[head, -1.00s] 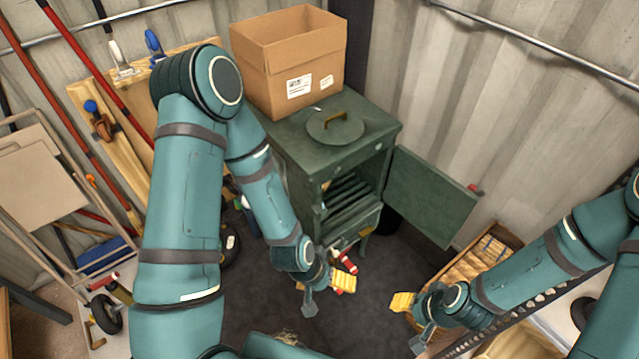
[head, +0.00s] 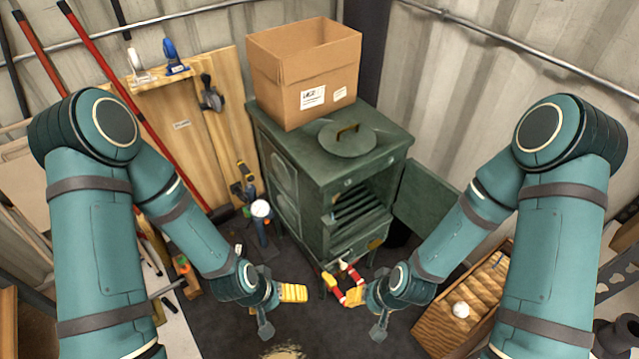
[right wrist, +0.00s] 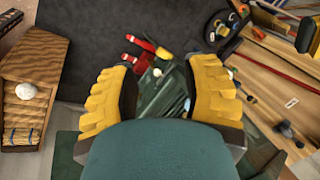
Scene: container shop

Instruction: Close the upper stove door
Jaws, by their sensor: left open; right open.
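The dark green stove (head: 295,170) stands in the middle of the head view. Its upper door (head: 421,196) hangs wide open, swung out to the right, and the chamber with its grate bars shows. My right arm hides the door's lower right part. My right gripper (head: 367,312) is open and empty in front of the stove, left of and nearer than the door. My left gripper (head: 279,310) is open and empty, in front of the stove's left side. In the right wrist view a green stove part (right wrist: 163,95) shows between the open yellow fingers.
A cardboard box (head: 308,75) and a round lid (head: 347,139) sit on the stove top. A wooden crate (head: 440,328) with a white ball stands at right. Tools and a wooden board (head: 215,130) line the left wall.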

